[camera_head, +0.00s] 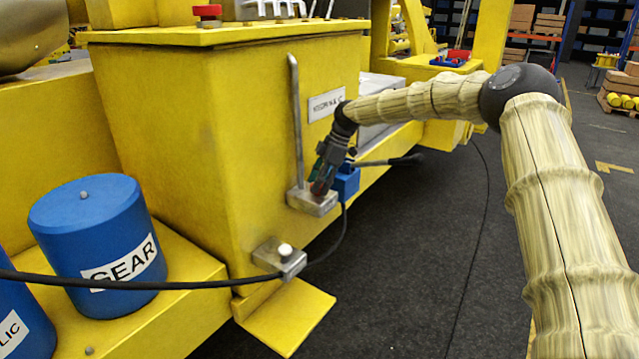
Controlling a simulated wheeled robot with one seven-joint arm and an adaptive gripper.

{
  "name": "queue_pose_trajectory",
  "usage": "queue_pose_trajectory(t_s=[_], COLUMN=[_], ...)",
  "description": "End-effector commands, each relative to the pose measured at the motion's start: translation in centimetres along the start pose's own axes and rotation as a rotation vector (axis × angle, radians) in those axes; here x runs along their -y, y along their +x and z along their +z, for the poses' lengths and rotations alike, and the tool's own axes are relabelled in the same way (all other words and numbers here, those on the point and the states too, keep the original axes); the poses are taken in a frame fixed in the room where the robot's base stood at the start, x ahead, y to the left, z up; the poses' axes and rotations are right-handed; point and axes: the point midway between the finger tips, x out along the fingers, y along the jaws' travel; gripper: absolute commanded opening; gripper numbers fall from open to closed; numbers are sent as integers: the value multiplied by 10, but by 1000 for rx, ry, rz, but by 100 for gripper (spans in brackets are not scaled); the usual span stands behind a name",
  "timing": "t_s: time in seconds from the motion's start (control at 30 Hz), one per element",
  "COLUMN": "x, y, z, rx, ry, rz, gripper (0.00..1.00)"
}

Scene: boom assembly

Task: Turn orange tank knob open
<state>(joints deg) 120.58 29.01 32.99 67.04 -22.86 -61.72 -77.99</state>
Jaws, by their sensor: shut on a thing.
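My gripper (319,188) points down at a grey metal valve block (322,208) low on the right face of the yellow tank (190,110). It is shut on the small knob on top of that block. The fingers hide most of the knob, and only a dark reddish patch shows at the fingertips. I cannot tell the knob's colour or how far it is turned. A thin metal pipe (296,120) rises from the block along the tank.
A blue box (346,182) with a black handle sits just right of the gripper. A second metal block with a white knob (285,249) and a black hose (150,285) are lower left. A blue cylinder (85,215) stands left. Dark floor (420,270) is clear.

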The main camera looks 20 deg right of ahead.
Motion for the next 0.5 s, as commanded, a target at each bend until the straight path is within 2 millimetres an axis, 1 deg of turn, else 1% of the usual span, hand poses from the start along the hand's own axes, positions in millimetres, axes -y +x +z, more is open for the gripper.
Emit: queue_pose_trajectory(t_s=[0.43, 0.47, 0.5], x=[0, 0, 0], y=[0, 0, 0], z=[2, 2, 2], rx=[2, 2, 2], ry=[-7, -7, -7], rz=[-3, -3, -3], gripper=[19, 48, 56])
